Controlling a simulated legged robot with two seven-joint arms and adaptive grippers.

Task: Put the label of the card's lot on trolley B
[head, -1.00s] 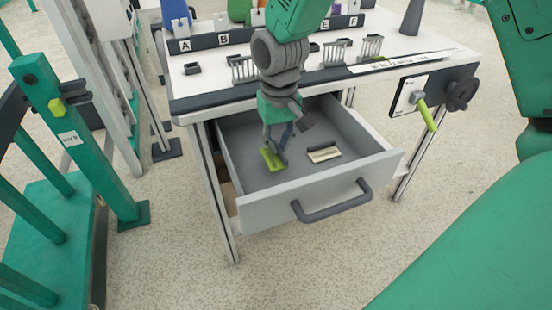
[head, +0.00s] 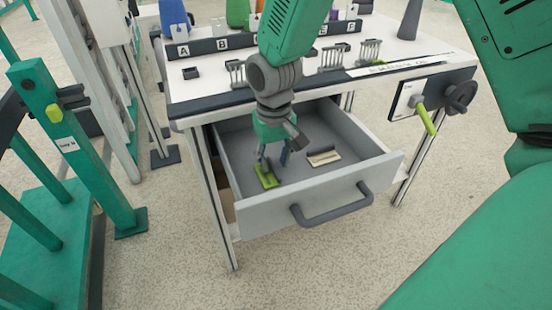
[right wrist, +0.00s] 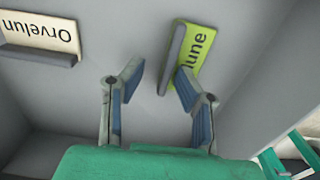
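My right gripper (head: 273,155) reaches down into the open drawer (head: 225,165). Its two fingers are apart, and in the right wrist view it (right wrist: 160,85) is open. A lime-green label (head: 266,176) with a grey ridge is by the fingertips; in the right wrist view the label (right wrist: 196,52) shows text ending in "une", the rest hidden. The ridge's near end appears between the fingers, with no grip visible. A cream label (head: 323,157) lies to the right in the drawer, reading "Orvelun" in the right wrist view (right wrist: 42,32). My left gripper is out of view.
The white table (head: 290,75) carries a lettered strip and small racks (head: 335,55). A panel with a lime lever (head: 426,119) is on its right side. A green frame (head: 70,140) with a small "bay" sign stands at left. The drawer handle (head: 330,204) sticks out in front.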

